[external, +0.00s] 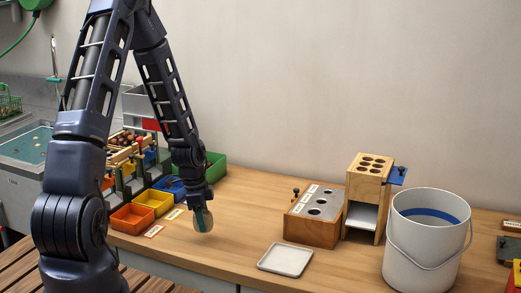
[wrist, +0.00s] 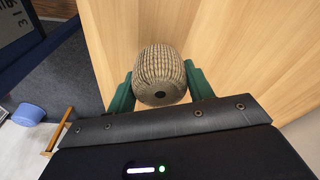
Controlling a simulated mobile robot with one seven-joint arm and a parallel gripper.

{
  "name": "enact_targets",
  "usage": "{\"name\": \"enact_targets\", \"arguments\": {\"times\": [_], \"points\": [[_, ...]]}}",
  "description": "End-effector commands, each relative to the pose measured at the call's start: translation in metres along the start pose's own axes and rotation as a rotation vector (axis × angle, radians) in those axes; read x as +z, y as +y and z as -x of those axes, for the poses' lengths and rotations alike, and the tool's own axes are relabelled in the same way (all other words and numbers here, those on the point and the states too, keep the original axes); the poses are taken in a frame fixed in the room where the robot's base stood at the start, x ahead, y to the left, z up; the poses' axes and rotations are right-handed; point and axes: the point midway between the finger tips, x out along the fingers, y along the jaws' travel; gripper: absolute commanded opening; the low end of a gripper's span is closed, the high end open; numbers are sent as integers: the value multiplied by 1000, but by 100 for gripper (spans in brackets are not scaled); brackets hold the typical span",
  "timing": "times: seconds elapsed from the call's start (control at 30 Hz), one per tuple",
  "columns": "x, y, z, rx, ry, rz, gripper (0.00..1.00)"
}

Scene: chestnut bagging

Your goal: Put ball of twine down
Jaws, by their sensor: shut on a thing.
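The ball of twine (wrist: 160,76) is a ribbed, tan-grey ball with a dark hole in its end. In the wrist view it sits between the two green fingers of my gripper (wrist: 159,88), which is shut on it. In the external view the ball (external: 204,221) hangs below my gripper (external: 201,210), over the left part of the wooden bench (external: 235,215). It looks a little above the bench top, but I cannot tell the exact gap.
Orange (external: 132,218), yellow and blue bins and a green tray (external: 213,163) stand left of and behind my gripper. A white square tray (external: 286,260), a wooden block with holes (external: 312,232), a wooden stand and a white bucket (external: 415,250) are to the right. Bench between is clear.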

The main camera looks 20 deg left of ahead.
Motion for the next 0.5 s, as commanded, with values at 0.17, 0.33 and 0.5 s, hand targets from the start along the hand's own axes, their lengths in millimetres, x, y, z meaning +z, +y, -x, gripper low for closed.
{"name": "enact_targets", "arguments": {"times": [0.17,0.33,0.5], "points": [[2,1,-13,3,-1,0,29],[5,1,-33,3,-1,-1,29],[6,0,-38,0,0,-1,29]]}}
